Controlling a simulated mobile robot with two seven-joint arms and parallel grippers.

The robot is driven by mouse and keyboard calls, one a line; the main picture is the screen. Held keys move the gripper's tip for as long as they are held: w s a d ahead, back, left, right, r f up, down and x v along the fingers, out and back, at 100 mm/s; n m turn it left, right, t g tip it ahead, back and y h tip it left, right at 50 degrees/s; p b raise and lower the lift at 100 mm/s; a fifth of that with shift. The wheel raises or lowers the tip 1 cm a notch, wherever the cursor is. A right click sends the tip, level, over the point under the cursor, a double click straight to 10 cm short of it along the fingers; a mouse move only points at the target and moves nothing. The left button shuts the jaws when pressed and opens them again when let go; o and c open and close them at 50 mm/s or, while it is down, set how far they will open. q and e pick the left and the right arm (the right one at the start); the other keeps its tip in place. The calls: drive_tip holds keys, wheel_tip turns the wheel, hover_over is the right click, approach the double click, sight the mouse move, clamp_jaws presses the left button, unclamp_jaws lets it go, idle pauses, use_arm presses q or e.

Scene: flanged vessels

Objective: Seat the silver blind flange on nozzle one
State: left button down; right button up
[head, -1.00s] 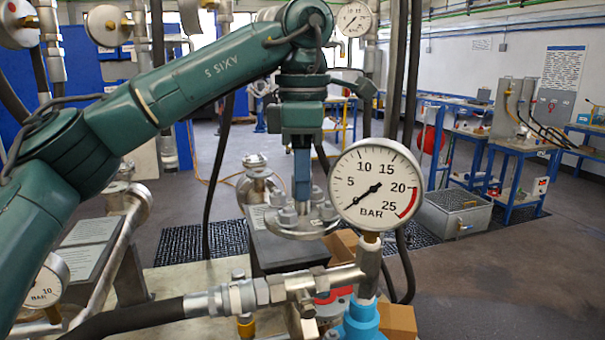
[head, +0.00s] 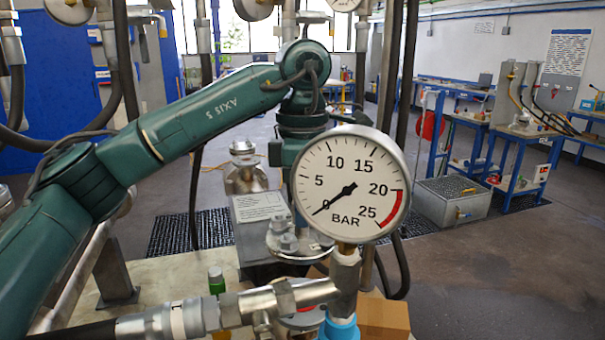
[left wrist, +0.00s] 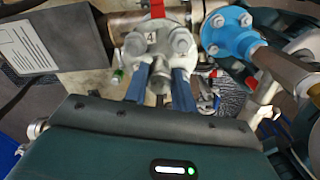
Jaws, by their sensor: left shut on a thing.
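The silver blind flange (head: 290,243), a round bolted disc, shows in the head view just left of and below the big gauge, which hides part of it. In the left wrist view a silver bolted disc (left wrist: 160,52) with a tag reading 4 lies at my fingertips. My left gripper (left wrist: 160,86) has its two blue fingers shut on the silver flange. In the head view its fingers are hidden behind the gauge. I cannot tell whether the flange touches anything below. Nozzle one cannot be identified for certain. My right gripper is not in view.
A pressure gauge (head: 350,185) on a silver pipe fitting (head: 275,305) stands in front. A labelled dark box (head: 262,208) and a silver vessel (head: 243,172) are behind. A blue flange (left wrist: 230,33) is beside the disc. A cardboard box (head: 383,318) sits low right. Open floor lies to the right.

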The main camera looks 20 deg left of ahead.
sight(303, 235)
use_arm(q)
wheel_tip(303, 235, down, 6)
drive_tip(key=shift+f+b, duration=0.1)
drive_tip(key=shift+b, duration=0.9)
drive_tip(key=shift+f+b, duration=1.6)
drive_tip(key=shift+f, duration=0.8)
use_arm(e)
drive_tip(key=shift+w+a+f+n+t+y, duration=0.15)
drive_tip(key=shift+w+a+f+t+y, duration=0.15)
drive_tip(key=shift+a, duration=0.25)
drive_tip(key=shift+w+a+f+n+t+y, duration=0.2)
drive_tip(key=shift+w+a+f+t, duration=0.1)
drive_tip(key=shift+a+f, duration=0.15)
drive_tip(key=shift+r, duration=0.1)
use_arm(q)
drive_tip(key=shift+f+b, duration=0.25)
drive_tip(key=shift+b, duration=0.15)
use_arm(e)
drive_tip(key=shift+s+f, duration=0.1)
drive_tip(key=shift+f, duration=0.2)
use_arm(q)
drive_tip(key=c, duration=0.6)
unclamp_jaws()
drive_tip(key=shift+f, duration=0.15)
